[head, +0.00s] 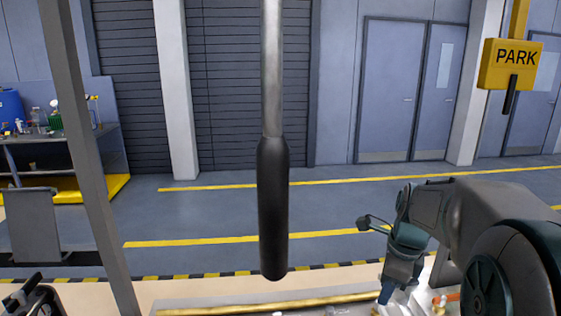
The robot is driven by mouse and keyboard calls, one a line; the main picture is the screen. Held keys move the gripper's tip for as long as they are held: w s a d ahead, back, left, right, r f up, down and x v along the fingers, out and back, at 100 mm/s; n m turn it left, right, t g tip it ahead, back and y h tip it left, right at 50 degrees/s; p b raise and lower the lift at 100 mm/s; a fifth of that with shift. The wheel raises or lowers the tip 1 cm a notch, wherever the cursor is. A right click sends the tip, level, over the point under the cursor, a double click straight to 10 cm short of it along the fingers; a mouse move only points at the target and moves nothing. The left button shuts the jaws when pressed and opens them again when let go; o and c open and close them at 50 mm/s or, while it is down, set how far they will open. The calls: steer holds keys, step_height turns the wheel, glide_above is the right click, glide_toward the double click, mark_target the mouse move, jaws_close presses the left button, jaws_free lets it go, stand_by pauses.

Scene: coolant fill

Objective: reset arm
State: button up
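My arm reaches in from the lower right, bent with its wrist pointing down. My gripper (386,293) is at the wrist's lower end, near the bottom edge of the head view, above a cluttered surface. It is small and partly cut off, so I cannot tell whether its fingers are open or shut, or whether anything is between them.
A grey rod with a black grip (273,210) hangs in the middle foreground. A grey post (88,150) slants at the left. A yellow PARK box (511,65) hangs at the upper right. A workbench with bottles (60,132) stands far left. Yellow-lined floor (220,213) behind is clear.

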steer(key=s+a+n+t, duration=0.1)
steer(key=s+a+n, duration=0.1)
steer(key=s+n, duration=0.3)
steer(key=s+a+n, duration=0.3)
steer(key=s+n, duration=0.2)
steer(key=n, duration=0.5)
steer(key=s+a+n+t+h, duration=0.1)
steer(key=s+a+n, duration=0.1)
steer(key=s+n, duration=0.3)
steer(key=n, duration=0.3)
steer(key=shift+s+a+n+t, duration=0.2)
steer(key=shift+a+n+t, duration=0.1)
steer(key=shift+a, duration=0.05)
steer(key=shift+a, duration=0.15)
